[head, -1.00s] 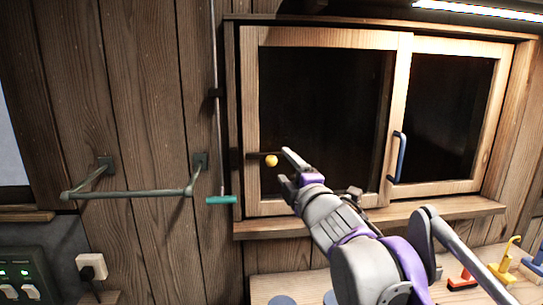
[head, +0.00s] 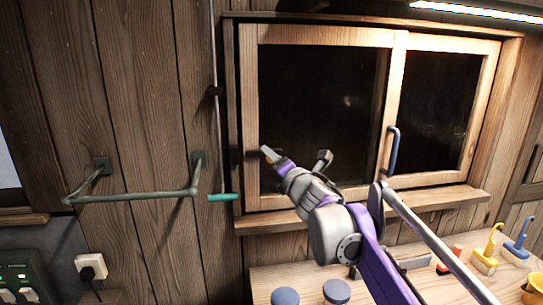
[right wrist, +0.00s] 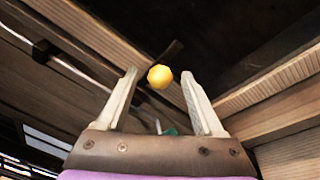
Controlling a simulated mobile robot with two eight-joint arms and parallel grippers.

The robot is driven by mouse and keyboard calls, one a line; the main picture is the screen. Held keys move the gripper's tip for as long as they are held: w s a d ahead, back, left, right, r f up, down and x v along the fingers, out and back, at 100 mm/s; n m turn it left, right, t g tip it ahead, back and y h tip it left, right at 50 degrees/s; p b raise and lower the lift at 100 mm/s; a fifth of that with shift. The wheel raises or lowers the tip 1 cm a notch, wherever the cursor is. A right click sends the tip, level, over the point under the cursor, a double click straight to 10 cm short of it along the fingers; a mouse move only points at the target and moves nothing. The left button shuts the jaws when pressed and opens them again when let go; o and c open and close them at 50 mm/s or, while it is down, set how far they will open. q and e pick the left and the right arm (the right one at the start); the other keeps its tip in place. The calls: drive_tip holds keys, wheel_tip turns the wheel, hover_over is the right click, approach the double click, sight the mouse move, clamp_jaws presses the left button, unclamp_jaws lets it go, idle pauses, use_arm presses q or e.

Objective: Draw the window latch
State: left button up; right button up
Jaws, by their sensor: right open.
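The window latch shows in the head view as a short dark bar (head: 251,153) on the left frame of the window. Its yellow knob (right wrist: 159,76) shows in the right wrist view, between the fingertips in the picture; whether it lies between them or just beyond, I cannot tell. My right gripper (head: 296,157) is open in front of the window's left pane, one finger at the bar's end. It also shows in the right wrist view (right wrist: 158,78), with nothing clamped. My left gripper is out of view.
A blue handle (head: 392,150) stands on the window's middle frame. A thin rod with a teal grip (head: 222,197) hangs left of the window, beside a metal wall rail (head: 130,197). A bench (head: 300,276) with jars and coloured tools lies below the sill (head: 430,203).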

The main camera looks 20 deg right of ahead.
drive_tip(key=shift+w, duration=1)
clamp_jaws()
drive_tip(key=shift+d, duration=0.1)
idle(0.7)
